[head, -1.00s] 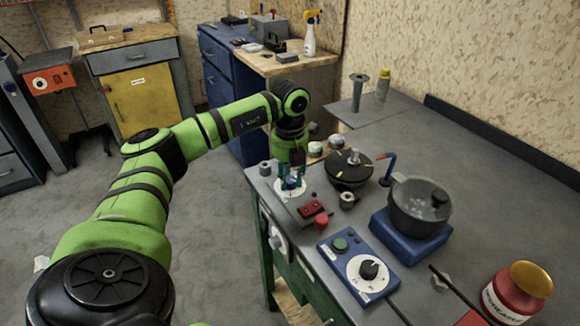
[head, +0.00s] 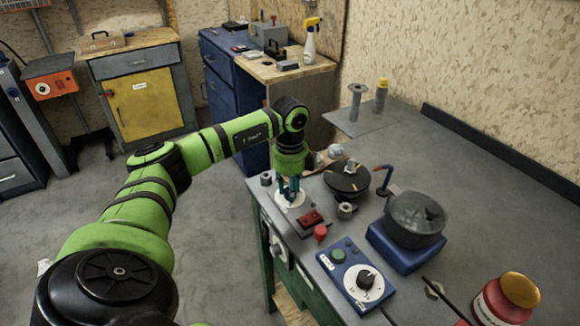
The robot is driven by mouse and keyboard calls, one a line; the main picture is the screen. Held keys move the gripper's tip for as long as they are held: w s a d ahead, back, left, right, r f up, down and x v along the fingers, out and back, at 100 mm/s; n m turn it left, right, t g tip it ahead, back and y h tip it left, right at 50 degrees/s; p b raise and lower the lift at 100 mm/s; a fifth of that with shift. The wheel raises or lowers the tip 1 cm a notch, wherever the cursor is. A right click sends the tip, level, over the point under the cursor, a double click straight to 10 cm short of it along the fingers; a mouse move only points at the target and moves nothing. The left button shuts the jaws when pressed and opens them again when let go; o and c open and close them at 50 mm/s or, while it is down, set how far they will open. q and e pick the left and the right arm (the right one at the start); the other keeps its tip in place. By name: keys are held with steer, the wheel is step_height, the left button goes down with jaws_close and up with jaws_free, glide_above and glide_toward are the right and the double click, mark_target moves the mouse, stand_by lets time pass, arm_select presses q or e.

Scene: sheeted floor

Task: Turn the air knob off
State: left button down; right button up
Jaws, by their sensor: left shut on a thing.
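My left gripper (head: 289,190) points down at the near left corner of the grey workbench, over a round white dial plate (head: 283,203). Its teal fingers are shut on a knob at the middle of this plate. The fingers hide most of the knob, and I cannot read its setting. A second knob, black on a white dial (head: 366,279), sits on a blue control box (head: 338,273) further right, apart from the gripper. My right gripper is not in view.
Close to the gripper are a red block (head: 311,219), a red button (head: 320,232) and a black round plate (head: 346,182). A grey pot (head: 414,222) stands on a blue base (head: 397,249). A red jar (head: 505,299) is at front right. The bench's back right is clear.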

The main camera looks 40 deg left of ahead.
arm_select(q)
steer(key=shift+n+p, duration=0.35)
steer(key=shift+n, duration=0.85)
steer(key=c, duration=0.9)
jaws_free()
step_height(320, 180, up, 12)
